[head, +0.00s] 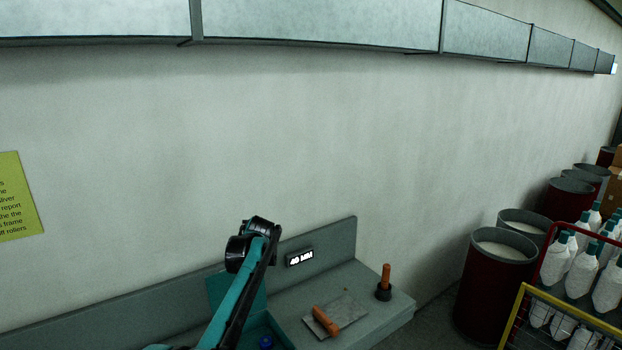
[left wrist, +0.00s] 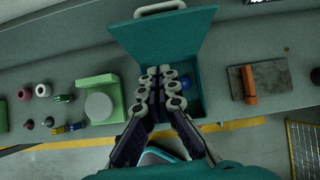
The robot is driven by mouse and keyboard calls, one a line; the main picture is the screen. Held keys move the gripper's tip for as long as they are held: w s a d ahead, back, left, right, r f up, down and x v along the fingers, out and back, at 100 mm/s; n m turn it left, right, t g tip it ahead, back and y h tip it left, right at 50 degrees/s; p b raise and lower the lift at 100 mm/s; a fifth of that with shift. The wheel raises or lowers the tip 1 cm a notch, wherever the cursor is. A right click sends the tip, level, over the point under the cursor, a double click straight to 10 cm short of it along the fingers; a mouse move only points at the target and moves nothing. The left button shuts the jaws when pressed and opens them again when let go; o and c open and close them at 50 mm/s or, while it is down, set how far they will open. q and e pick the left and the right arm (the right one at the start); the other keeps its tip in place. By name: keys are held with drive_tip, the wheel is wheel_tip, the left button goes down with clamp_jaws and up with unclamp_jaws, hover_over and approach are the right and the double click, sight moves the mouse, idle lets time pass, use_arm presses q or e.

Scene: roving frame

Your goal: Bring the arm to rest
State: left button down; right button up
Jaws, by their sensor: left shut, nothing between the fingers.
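My left gripper (left wrist: 161,75) is shut and empty in the left wrist view, its fingertips together over an open teal box (left wrist: 212,100). The box's lid (left wrist: 190,35) stands raised at the back, and a small blue round thing (left wrist: 185,84) lies inside. In the head view my left arm rises from the bottom edge in front of the box (head: 275,325); its fingers cannot be made out there. The blue thing (head: 266,342) shows beside the arm. My right arm is in neither view.
A grey bench (head: 385,312) along the wall holds a flat plate with an orange handle (head: 326,321) and an upright orange-handled tool (head: 385,283). A green block (left wrist: 97,95) and small spools (left wrist: 43,90) sit left of the box. Dark red drums (head: 490,290) and a bottle cart (head: 560,300) stand right.

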use_arm(q)
drive_tip(key=s+f+n+h+b, duration=0.1)
drive_tip(key=s+f+n+b, duration=0.35)
drive_tip(key=s, duration=0.45)
drive_tip(key=s+f+n+h+b, duration=0.1)
drive_tip(key=s+f+n+b, duration=0.2)
drive_tip(key=s+n+b, duration=0.45)
drive_tip(key=s+f+n+b, duration=0.4)
drive_tip(key=s, duration=0.6)
drive_tip(key=s+d+f+n+t+h+b, duration=0.1)
drive_tip(key=s+d+f+n+h+b, duration=0.1)
drive_tip(key=s+f+n+b, duration=0.8)
drive_tip(key=s+f+n, duration=0.2)
drive_tip(key=s+f, duration=0.7)
drive_tip(key=f, duration=0.1)
drive_tip(key=shift+s+d+n, duration=0.2)
drive_tip(key=shift+d+n, duration=0.1)
drive_tip(key=shift+n, duration=0.1)
